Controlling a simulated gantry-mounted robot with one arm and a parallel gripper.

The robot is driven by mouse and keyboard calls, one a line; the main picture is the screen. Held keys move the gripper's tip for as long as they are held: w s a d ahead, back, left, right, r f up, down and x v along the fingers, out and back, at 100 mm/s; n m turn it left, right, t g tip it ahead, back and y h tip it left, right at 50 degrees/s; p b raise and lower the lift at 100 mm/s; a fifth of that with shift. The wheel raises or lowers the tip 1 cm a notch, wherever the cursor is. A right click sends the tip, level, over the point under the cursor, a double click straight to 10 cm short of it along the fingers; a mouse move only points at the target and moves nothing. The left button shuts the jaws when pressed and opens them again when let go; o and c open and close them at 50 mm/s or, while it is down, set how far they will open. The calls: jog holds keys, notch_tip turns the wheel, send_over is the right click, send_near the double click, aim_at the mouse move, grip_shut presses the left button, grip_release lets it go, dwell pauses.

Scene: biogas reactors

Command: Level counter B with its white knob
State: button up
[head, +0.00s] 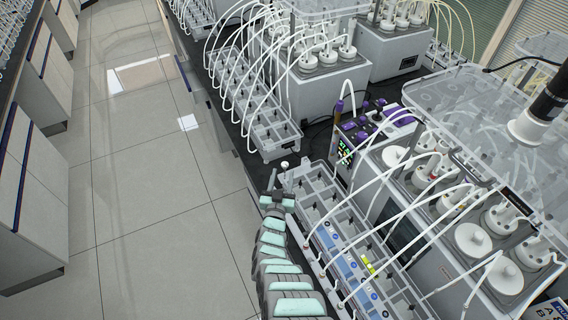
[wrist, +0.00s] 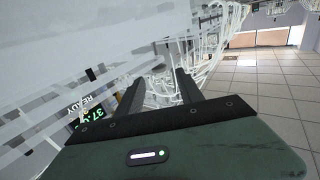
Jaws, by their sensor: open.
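A long, clear-celled counter tray (head: 318,187) with blue labels and one yellow-green label runs along the bench. A second such tray (head: 268,140) stands behind it. I cannot read which one is B. A small white round piece (head: 284,164), possibly the white knob, shows near the facing ends of the two trays. My gripper (head: 281,182) is at the bench edge just below that piece in the picture, beside the near tray. In the wrist view, my gripper (wrist: 158,82) has two dark fingers apart with nothing held between them. No knob can be made out there.
A control box (head: 344,150) with green digits stands right of the trays. Reactor units with white-capped bottles (head: 473,240) and clear covers fill the right. White tubes (head: 388,190) arch over the near tray. The floor aisle (head: 140,200) on the left is clear.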

jog(key=s, duration=0.4)
jog(key=shift+a+p, duration=0.3)
jog(key=shift+a, duration=0.05)
jog(key=shift+s, duration=0.45)
jog(key=shift+r, duration=0.1)
